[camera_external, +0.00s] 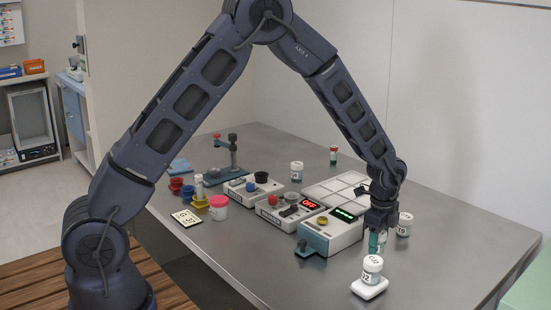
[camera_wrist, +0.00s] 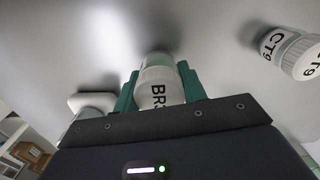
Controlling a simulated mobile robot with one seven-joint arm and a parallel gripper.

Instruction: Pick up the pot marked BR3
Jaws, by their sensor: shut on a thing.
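The pot marked BR3 (camera_wrist: 157,87) is white with black letters and a pale lid. In the wrist view it stands between the two teal fingers of my gripper (camera_wrist: 160,76), which are shut on it from both sides. The last character of its label is partly cut off by the gripper's dark edge. In the external view my gripper (camera_external: 378,243) points down low over the right part of the table, and its fingers mostly hide the pot. I cannot tell whether the pot touches the table.
A pot marked CT9 (camera_wrist: 283,46) is on the right in the wrist view. A white-lidded pot (camera_external: 372,265) sits on a white block (camera_external: 369,288) in front of my gripper. Another pot (camera_external: 404,225) stands close behind. Devices with a green display (camera_external: 343,214) are to the left.

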